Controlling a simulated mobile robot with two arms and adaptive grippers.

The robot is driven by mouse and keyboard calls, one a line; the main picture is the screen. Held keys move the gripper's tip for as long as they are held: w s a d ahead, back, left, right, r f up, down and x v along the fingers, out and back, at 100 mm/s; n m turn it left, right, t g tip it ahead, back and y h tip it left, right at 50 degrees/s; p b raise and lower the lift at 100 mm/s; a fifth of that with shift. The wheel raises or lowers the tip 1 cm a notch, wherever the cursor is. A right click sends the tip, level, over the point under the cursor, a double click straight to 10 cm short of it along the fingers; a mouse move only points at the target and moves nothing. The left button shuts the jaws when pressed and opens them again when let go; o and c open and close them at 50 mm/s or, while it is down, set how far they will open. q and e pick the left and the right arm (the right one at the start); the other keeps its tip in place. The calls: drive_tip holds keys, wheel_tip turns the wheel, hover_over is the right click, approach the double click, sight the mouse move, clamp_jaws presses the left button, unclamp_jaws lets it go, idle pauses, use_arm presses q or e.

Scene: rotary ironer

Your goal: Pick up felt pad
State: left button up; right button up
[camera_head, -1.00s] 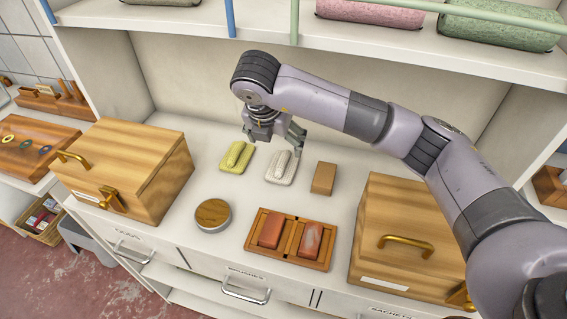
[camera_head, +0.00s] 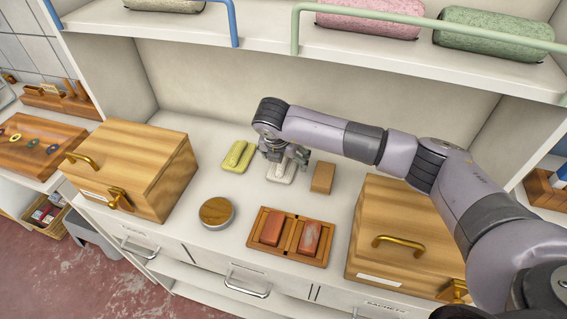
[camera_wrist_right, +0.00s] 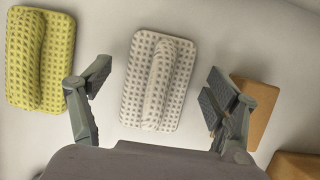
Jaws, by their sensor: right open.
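A pale grey-white dotted pad with a raised ridge (camera_wrist_right: 155,85) lies flat on the white counter. It also shows in the head view (camera_head: 281,176), partly hidden by my right gripper. A similar yellow-green pad (camera_head: 237,157) lies to its left, also in the wrist view (camera_wrist_right: 40,60). The frames do not show which is named the felt pad. My right gripper (camera_head: 285,158) is open and empty above the pale pad. In the wrist view its fingers (camera_wrist_right: 157,88) show on either side of that pad. My left gripper is not in view.
A small brown block (camera_head: 323,177) stands right of the pale pad, close to a right finger in the wrist view. A round wood-topped tin (camera_head: 216,212), a tray with two red blocks (camera_head: 290,257) and two wooden boxes (camera_head: 135,165) (camera_head: 395,225) surround it. A shelf (camera_head: 400,70) overhangs behind.

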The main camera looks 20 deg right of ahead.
drive_tip(key=shift+c, duration=0.2)
drive_tip(key=c, duration=1.1)
drive_tip(key=shift+r, duration=0.1)
drive_tip(key=shift+s+a+r+b, duration=0.15)
drive_tip(key=shift+r+b, duration=0.1)
drive_tip(key=shift+b, duration=0.35)
wheel_tip(320, 180, up, 6)
drive_tip(key=shift+f+b, duration=0.15)
drive_tip(key=shift+b, duration=0.8)
drive_tip(key=shift+s+a+r, duration=0.2)
drive_tip(key=shift+s+a, duration=0.1)
drive_tip(key=shift+s, duration=0.15)
drive_tip(key=s+a, duration=0.3)
drive_tip(key=s, duration=0.2)
drive_tip(key=s+a+b, duration=0.1)
drive_tip(key=s+a, duration=0.3)
drive_tip(key=s, duration=0.1)
drive_tip(key=s+a+b, duration=0.1)
drive_tip(key=s+a, duration=0.2)
drive_tip(key=s, duration=0.2)
drive_tip(key=shift+s+a+r, duration=0.15)
drive_tip(key=shift+s+a, duration=0.05)
drive_tip(key=shift+s, duration=0.05)
